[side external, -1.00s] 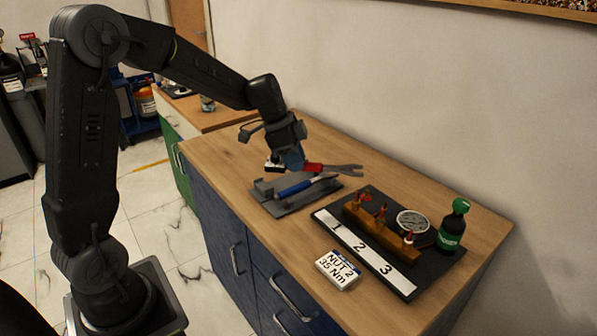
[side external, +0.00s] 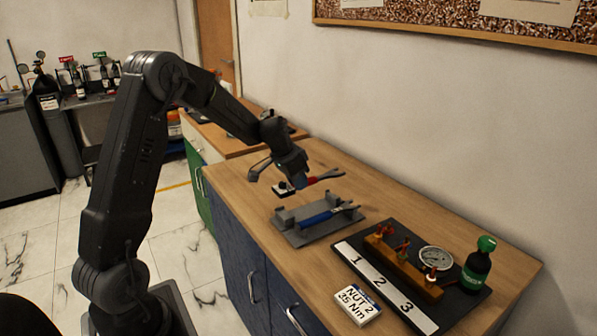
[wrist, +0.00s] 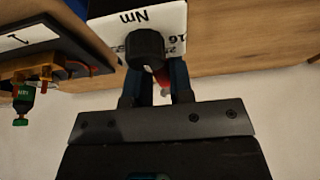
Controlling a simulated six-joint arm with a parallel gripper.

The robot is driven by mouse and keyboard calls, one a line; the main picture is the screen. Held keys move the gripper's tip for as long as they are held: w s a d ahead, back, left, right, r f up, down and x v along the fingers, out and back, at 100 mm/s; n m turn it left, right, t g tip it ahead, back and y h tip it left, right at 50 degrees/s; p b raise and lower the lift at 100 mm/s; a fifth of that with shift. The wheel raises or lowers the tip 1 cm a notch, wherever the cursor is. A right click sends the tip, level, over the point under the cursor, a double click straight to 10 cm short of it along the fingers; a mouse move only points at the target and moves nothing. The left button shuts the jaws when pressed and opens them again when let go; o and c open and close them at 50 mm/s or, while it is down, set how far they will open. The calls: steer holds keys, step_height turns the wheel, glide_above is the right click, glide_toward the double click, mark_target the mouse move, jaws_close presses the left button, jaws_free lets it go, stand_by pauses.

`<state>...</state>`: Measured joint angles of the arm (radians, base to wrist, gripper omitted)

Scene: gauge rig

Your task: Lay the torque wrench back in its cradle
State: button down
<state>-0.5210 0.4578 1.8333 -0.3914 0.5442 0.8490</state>
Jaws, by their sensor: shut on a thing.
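The grey cradle (side external: 291,236) stands on the bench below. A blue-handled tool (side external: 318,218) lies on it.
A black board numbered 1, 2, 3 (side external: 378,282) carries a wooden block with red-topped pieces (side external: 405,265), a round gauge (side external: 436,258) and a green-capped bottle (side external: 477,265). A "NUT 2 35 Nm" sign (side external: 357,302) stands in front. The wooden bench (side external: 385,195) is clear behind the cradle.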

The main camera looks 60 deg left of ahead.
steer(key=shift+f, duration=0.15)
steer(key=shift+f, duration=3.45)
steer(key=c, duration=0.9)
jaws_free()
steer(key=v, duration=1.4)
steer(key=shift+f, duration=0.1)
